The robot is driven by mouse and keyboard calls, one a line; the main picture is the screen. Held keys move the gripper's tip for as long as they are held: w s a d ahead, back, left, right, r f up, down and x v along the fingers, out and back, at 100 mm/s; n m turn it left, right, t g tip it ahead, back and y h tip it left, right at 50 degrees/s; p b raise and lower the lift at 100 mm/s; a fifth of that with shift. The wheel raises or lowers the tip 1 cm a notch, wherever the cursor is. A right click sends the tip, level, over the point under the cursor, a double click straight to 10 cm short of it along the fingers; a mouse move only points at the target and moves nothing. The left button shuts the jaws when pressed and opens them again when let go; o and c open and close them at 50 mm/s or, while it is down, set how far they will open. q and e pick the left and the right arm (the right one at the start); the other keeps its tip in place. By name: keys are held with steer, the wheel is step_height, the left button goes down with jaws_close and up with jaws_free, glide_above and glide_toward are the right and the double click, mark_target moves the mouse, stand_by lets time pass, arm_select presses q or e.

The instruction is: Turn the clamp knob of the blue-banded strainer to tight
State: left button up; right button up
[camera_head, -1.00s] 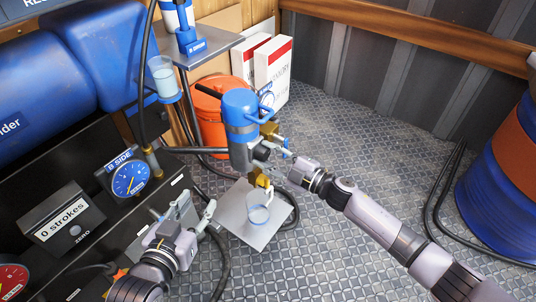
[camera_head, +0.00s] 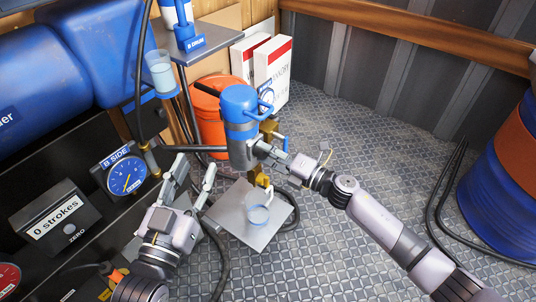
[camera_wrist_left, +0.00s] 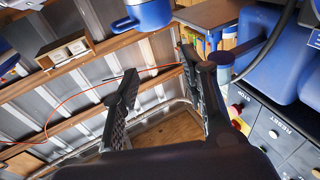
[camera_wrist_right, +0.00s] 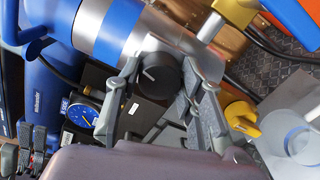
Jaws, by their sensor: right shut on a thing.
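The blue-banded strainer (camera_head: 241,132) stands upright, a grey cylinder with a blue cap and blue band. In the right wrist view its band (camera_wrist_right: 110,30) is close. Its black clamp knob (camera_wrist_right: 158,78) carries a short white line. My right gripper (camera_head: 272,153) reaches the strainer's side from the right and is shut on the clamp knob, with a finger on either side of it; the fingers also show in the right wrist view (camera_wrist_right: 163,92). My left gripper (camera_head: 194,176) is open and empty, apart from the strainer at lower left; its spread fingers show in the left wrist view (camera_wrist_left: 160,105).
A clear cup (camera_head: 257,213) stands on a metal plate (camera_head: 235,228) below a yellow valve (camera_wrist_right: 242,117). The B SIDE gauge (camera_head: 126,176) and strokes counter (camera_head: 57,220) are at left. An orange bucket (camera_head: 208,125) is behind the strainer.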

arm_select(q)
steer(key=shift+s+d+r+t+h+b, duration=0.1)
steer(key=shift+s+r+t+h+b, duration=0.15)
steer(key=shift+r+t, duration=0.65)
steer(key=shift+s+d+r+t+h+b, duration=0.15)
steer(key=shift+s+r+t+h, duration=0.2)
steer(key=shift+r, duration=0.9)
arm_select(e)
steer(key=shift+s+n, duration=0.1)
steer(key=shift+n, duration=1.3)
arm_select(q)
steer(key=shift+w, duration=0.1)
arm_select(e)
steer(key=o, duration=1.1)
steer(key=shift+o, duration=0.2)
arm_select(q)
steer(key=shift+a, duration=0.1)
arm_select(e)
steer(key=v, duration=1.2)
